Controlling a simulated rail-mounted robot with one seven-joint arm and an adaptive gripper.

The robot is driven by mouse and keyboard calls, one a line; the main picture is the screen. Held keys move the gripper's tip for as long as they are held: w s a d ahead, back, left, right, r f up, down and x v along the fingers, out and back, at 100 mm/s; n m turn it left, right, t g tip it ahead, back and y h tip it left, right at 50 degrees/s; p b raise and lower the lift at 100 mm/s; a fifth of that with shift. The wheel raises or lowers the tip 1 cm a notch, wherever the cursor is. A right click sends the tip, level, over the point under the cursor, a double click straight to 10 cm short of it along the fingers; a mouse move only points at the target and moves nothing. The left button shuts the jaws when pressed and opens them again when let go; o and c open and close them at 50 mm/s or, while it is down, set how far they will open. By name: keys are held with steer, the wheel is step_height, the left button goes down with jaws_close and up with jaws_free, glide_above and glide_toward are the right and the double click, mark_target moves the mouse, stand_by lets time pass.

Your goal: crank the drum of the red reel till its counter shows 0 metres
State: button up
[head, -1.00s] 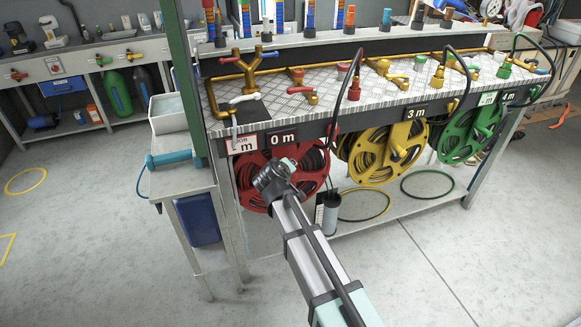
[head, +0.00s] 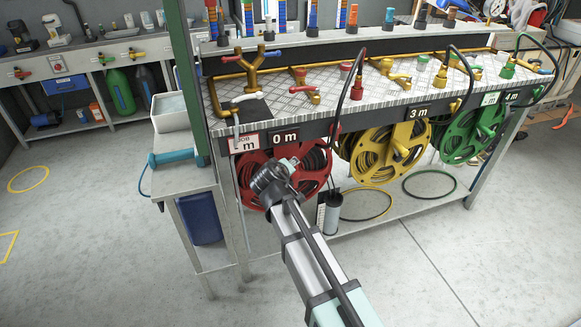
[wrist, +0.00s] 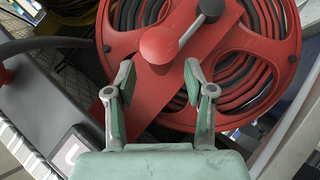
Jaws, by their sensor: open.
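The red reel (head: 249,185) hangs under the bench's front edge at the left of the row, dark hose wound on it. The counter plate (head: 285,138) above it reads 0 m. My gripper (head: 287,164) is in front of the drum and hides part of it. In the wrist view my gripper (wrist: 159,76) is open, with nothing between its fingers.
A yellow reel (head: 365,158) and a green reel (head: 459,140) hang to the right. A dark hose (head: 345,95) loops down beside the red reel. A grey canister (head: 333,215) stands on the lower shelf. The floor in front (head: 430,270) is clear.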

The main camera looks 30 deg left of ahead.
steer(key=v, duration=0.8)
steer(key=s+d+f+m+g+h, duration=0.25)
steer(key=d+f, duration=0.55)
steer(key=f, duration=0.4)
steer(key=s+d+f+m+g+h, duration=0.1)
steer(key=s+d+f+g, duration=0.25)
steer(key=d+f, duration=0.6)
steer(key=s+d+f+m+g+h, duration=0.1)
steer(key=s+d+f+g, duration=0.3)
steer(key=d+f, duration=0.45)
steer(key=s+d+f+m+g, duration=0.2)
steer(key=s+d+f+g, duration=0.1)
steer(key=s+d+f, duration=0.45)
steer(key=s+d+f+m+g+y, duration=0.1)
steer(key=s+d+f+m+g, duration=0.1)
steer(key=s+d+f, duration=0.35)
steer(key=s+d+f+m+g+y, duration=0.1)
steer(key=s+d+f+m+g, duration=0.1)
steer(key=s+d, duration=0.55)
steer(key=s+d+f+m+g, duration=0.2)
steer(key=s+d+f, duration=0.15)
steer(key=s, duration=0.45)
step_height(320, 180, up, 15)
steer(key=w+p, duration=0.2)
steer(key=p, duration=1.4)
steer(key=shift+d+t, duration=0.35)
steer(key=shift+t, duration=0.05)
